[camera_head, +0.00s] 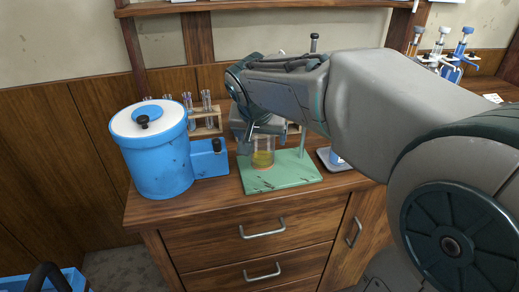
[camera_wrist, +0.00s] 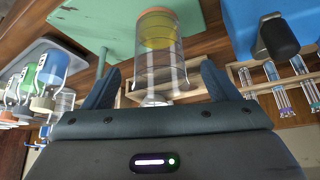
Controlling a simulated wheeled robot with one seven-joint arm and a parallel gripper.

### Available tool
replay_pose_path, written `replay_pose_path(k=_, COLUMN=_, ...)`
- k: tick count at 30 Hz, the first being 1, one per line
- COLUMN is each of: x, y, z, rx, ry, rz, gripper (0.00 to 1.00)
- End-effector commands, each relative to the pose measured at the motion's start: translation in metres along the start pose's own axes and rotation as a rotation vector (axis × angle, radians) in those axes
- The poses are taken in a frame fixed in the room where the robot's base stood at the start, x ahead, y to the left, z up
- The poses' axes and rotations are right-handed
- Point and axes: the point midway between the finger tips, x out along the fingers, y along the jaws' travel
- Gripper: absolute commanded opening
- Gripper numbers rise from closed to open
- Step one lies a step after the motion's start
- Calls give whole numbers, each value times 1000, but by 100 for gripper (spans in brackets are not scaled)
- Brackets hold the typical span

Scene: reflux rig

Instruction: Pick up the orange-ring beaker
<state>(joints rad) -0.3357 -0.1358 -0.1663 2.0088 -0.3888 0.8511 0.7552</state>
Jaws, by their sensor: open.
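The orange-ring beaker (camera_head: 263,158) is a clear glass with yellow liquid and an orange ring at its base. It stands upright on a green stand base (camera_head: 290,177). In the wrist view, which looks upside down, the beaker (camera_wrist: 160,45) shows between the two fingers of my open gripper (camera_wrist: 160,68), with a gap on each side. No finger visibly touches it. In the head view my gripper (camera_head: 262,130) is at the beaker's upper part, and my arm hides much of it and part of the stand.
A blue tank with a white lid (camera_head: 158,160) and a blue box (camera_head: 208,160) stand left of the beaker. A wooden test-tube rack (camera_head: 207,121) is behind. A grey tray (camera_head: 325,154) with a blue-labelled vessel is to the right. The cabinet's front strip is clear.

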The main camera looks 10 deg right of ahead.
Motion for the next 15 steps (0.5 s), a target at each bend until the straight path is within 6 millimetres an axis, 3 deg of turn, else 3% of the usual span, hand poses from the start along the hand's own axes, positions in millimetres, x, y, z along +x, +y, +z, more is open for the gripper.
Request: replay_pose_path(k=15, x=55, y=1, z=1, rx=-1, ry=0, rz=0, gripper=81)
